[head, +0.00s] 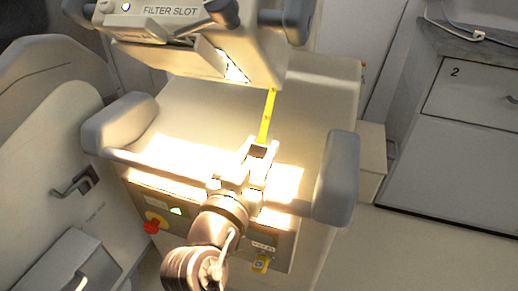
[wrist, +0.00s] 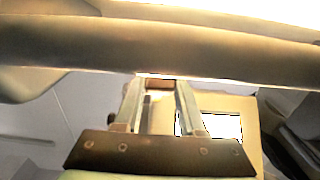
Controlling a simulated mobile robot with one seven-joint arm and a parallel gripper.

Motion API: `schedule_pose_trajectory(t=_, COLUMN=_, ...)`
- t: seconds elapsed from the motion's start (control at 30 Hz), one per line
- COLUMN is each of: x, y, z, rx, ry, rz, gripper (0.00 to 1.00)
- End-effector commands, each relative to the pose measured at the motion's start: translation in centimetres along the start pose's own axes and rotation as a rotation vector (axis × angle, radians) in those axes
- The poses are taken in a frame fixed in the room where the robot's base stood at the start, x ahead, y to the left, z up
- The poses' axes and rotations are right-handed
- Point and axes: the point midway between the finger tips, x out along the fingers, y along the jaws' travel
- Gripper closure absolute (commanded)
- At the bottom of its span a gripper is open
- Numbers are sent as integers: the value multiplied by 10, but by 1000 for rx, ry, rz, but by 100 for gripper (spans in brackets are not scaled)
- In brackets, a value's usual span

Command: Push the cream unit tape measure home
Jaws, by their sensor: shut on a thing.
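The cream unit (head: 165,98) has a head marked FILTER SLOT (head: 170,12) at the top of the head view. A yellow tape measure (head: 267,115) hangs out from under this head, a straight strip running down to my gripper (head: 259,152). My gripper is shut at the strip's lower end, over the unit's top. In the wrist view my gripper (wrist: 158,88) has a small dark piece between its fingertips, which appears to be the tape's end. The fingers hide the exact grip.
Grey padded handles stand left (head: 122,122) and right (head: 338,178) of my gripper. A front panel has a red knob (head: 152,227) and a green light. A drawer cabinet (head: 470,95) stands at the right. Bare floor (head: 430,255) lies at lower right.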

Motion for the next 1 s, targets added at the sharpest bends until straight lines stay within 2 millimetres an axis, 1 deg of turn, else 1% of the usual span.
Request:
schedule_pose_trajectory(t=0.7, x=0, y=0, z=-1, rx=0, ry=1, rz=0, gripper=100)
schedule_pose_trajectory(t=0.77, x=3, y=0, z=-6, rx=1, ry=2, rz=0, gripper=100)
schedule_pose_trajectory(t=0.9, x=19, y=0, z=-27, rx=1, ry=4, rz=2, gripper=100)
schedule_pose_trajectory(t=1.0, x=29, y=0, z=-37, rx=1, ry=3, rz=1, gripper=100)
